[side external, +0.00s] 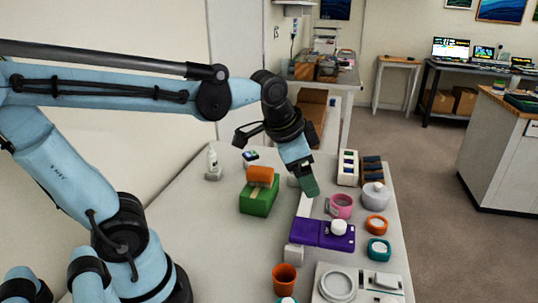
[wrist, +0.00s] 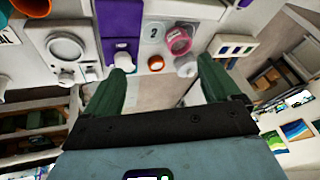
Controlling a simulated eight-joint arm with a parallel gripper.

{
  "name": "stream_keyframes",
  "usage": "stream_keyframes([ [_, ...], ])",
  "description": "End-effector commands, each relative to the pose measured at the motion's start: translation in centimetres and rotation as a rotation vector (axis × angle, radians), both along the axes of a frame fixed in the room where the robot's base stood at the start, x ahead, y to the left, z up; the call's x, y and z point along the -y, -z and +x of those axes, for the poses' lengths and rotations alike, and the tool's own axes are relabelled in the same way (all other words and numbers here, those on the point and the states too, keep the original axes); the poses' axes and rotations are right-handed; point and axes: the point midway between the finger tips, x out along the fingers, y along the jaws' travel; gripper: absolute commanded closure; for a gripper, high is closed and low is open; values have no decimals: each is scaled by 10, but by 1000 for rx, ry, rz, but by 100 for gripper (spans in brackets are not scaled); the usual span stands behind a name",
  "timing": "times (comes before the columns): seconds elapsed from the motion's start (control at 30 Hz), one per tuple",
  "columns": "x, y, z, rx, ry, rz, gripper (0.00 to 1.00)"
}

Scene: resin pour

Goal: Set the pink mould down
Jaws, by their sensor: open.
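The pink mould (side external: 340,206) looks like a round pink cup and stands on the white table behind the purple box, apart from my gripper. In the wrist view the pink mould (wrist: 178,40) shows beyond and between the fingers, close to a white tile marked 2 (wrist: 154,34). My gripper (side external: 310,189) is in the air above the table, to the left of the mould. Its green fingers (wrist: 163,82) are spread in the wrist view with nothing between them.
A purple box (side external: 312,233) bears a small white piece. An orange ring (side external: 376,226), a teal ring (side external: 378,250) and a lidded white jar (side external: 376,196) stand along the right. A green box (side external: 259,197) with an orange block on top is left. A scale (side external: 338,285) is in front.

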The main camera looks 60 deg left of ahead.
Motion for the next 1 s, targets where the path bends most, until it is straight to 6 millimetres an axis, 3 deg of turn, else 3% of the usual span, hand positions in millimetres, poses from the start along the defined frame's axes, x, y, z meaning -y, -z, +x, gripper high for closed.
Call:
stream_keyframes([
  [0.1, 1, 12, -25, 72, -148, -95, 10],
  [0.3, 3, 29, -46, 150, -316, -216, 10],
  [1.0, 3, 33, -50, 170, -363, -252, 10],
])
